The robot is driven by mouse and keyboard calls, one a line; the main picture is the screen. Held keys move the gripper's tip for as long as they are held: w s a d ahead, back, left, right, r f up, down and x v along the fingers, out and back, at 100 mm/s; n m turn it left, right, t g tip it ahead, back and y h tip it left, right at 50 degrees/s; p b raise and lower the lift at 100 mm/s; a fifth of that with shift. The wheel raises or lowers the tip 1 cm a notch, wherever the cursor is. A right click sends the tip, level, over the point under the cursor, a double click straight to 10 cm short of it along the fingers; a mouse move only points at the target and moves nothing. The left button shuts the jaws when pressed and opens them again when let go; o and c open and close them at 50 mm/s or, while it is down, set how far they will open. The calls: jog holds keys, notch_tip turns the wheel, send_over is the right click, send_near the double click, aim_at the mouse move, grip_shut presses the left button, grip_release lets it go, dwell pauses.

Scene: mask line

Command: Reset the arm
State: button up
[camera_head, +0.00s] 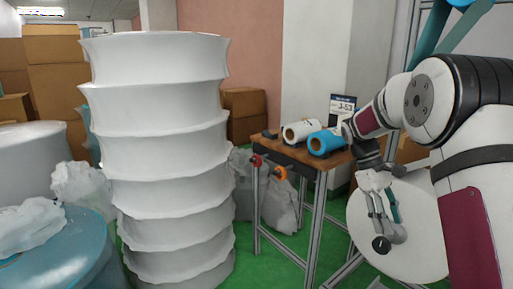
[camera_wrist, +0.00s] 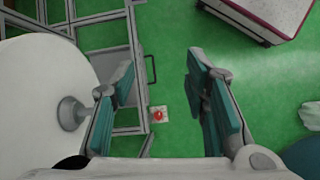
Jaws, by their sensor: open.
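My gripper (camera_head: 382,208) hangs at the end of my arm on the right of the head view, in front of a large white disc (camera_head: 428,240).
A wooden-topped table (camera_head: 300,152) holds a white roll (camera_head: 300,130) and a blue roll (camera_head: 325,143). A tall ribbed white stack (camera_head: 165,150) stands left of centre. A metal frame (camera_wrist: 110,35) stands near the disc.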

jog(key=s+a+r+m+t+y, duration=0.1)
jog(key=s+a+r, duration=0.4)
jog(key=s, duration=0.4)
jog(key=s+a+r+m+t+y, duration=0.1)
jog(key=s+a+r+m, duration=0.15)
jog(key=s+r, duration=0.55)
jog(key=s+a+f+m+t+y, duration=0.1)
jog(key=s+a+f, duration=0.1)
jog(key=s, duration=0.5)
jog(key=s+a+f+t, duration=0.1)
jog(key=s+a+f, duration=0.15)
jog(key=s, duration=0.45)
jog(key=s+a+f+m+t+y, duration=0.1)
jog(key=s+a, duration=0.1)
jog(key=s, duration=0.6)
notch_tip(320, 180, up, 27)
jog(key=t+p, duration=0.4)
jog(key=p, duration=2.1)
jog(key=shift+w+f, duration=0.2)
